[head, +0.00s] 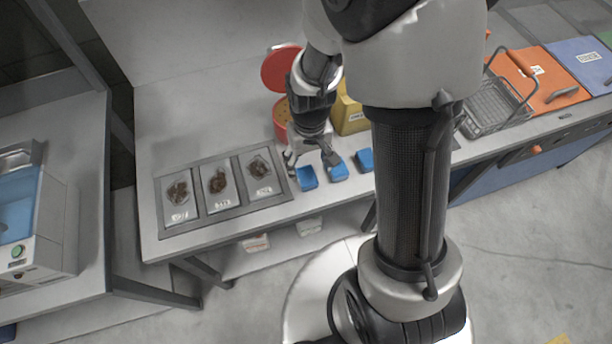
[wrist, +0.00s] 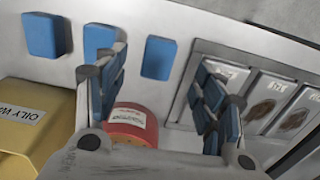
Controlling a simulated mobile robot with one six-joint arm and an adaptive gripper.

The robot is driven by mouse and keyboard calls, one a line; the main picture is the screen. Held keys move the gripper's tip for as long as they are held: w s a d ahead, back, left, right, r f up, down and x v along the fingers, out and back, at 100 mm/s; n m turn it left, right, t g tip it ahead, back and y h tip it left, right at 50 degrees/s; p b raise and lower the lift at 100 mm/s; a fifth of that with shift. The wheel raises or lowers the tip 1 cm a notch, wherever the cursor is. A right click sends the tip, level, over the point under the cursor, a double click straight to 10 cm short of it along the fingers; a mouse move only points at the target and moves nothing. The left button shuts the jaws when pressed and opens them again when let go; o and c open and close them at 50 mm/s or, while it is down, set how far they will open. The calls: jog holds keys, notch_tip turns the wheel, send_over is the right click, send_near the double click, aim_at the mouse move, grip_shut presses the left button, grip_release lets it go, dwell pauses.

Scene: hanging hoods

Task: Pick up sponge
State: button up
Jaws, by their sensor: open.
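Three blue sponges lie in a row near the front edge of the counter: the left one (head: 307,178) beside the tray, the middle one (head: 338,172) and the right one (head: 365,160). My gripper (head: 311,163) is open and empty, with its fingers pointing down just behind the left sponge. In the wrist view, my gripper (wrist: 160,60) has its two blue-padded fingers spread, and the left sponge (wrist: 158,58) shows between the tips. The middle sponge (wrist: 99,40) is partly overlapped by one finger, and the right sponge (wrist: 39,35) is clear of it. Height above the counter is hard to tell.
A grey tray (head: 207,216) with three labelled brown samples sits left of the sponges. A red round container (head: 280,119) with its lid up and a yellow bin (head: 349,115) stand behind. A wire basket (head: 493,107) and orange mat (head: 552,88) lie right.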

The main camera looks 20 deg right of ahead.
aim_at(308, 179)
jog(key=f+b, duration=0.1)
jog(key=f, duration=0.3)
jog(key=f+b, duration=0.2)
jog(key=f, duration=0.2)
jog(key=shift+w+f, duration=0.2)
jog(key=shift+f, duration=0.1)
jog(key=shift+c, duration=0.3)
jog(key=c, duration=0.9)
